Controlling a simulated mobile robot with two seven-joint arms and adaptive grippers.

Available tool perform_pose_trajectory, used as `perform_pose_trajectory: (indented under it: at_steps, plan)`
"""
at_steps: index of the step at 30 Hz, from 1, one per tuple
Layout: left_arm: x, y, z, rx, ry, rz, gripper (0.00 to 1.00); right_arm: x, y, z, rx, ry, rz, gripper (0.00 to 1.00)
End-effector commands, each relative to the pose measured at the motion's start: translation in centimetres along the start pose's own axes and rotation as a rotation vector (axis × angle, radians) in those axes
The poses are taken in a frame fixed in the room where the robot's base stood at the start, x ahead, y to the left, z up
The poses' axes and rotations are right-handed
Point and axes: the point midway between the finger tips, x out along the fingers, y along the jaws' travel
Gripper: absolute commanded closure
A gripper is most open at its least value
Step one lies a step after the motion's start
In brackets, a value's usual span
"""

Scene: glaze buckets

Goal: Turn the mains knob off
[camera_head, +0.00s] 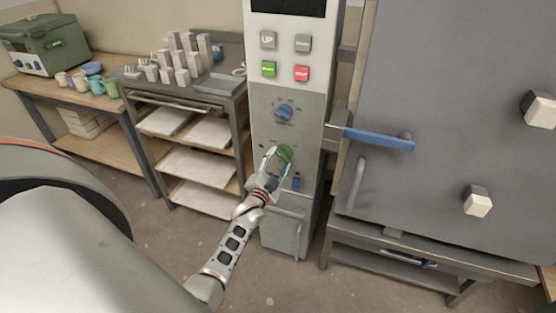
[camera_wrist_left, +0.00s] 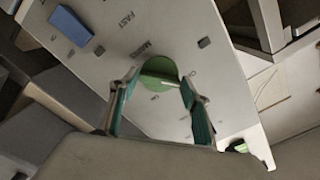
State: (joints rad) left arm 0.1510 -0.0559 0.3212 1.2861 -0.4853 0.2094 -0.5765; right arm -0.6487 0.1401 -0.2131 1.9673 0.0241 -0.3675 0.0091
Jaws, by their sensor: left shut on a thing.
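The control panel (camera_head: 259,112) is a tall grey and white column. Its round green mains knob (camera_head: 286,153) sits low on the grey face. The knob also shows in the left wrist view (camera_wrist_left: 159,72), with "MAINS" printed beside it. My left gripper (camera_head: 277,157) is at the knob, its arm rising from below. In the left wrist view my left gripper (camera_wrist_left: 160,84) has one finger on each side of the knob and is shut on it. The fingers hide part of the knob's edge. My right gripper is not in view.
A blue dial (camera_head: 284,114) and several push buttons sit above the knob; a blue switch (camera_head: 296,184) is just below right. The large grey kiln door (camera_head: 450,130) with a blue handle (camera_head: 378,139) stands right. A shelved rack (camera_head: 243,137) stands left.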

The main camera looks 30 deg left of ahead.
Motion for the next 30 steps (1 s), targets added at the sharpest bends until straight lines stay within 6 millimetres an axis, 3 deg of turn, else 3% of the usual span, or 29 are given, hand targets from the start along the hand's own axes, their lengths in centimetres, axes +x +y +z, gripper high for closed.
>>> perform_pose_trajectory:
  at_steps: [22, 23, 24, 30]
  plan:
    - [-0.02, 0.07, 0.06, -0.088, -0.001, 0.000, 0.74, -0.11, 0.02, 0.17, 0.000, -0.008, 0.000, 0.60]
    - [-0.02, 0.07, 0.05, -0.088, -0.001, 0.000, 0.48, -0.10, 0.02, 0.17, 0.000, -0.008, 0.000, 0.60]
    - [-0.02, 0.07, 0.05, -0.088, -0.001, 0.000, 0.38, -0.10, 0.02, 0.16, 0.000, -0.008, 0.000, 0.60]
    - [-0.01, 0.07, 0.03, -0.086, 0.000, 0.000, 0.36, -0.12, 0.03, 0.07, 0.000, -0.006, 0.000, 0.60]
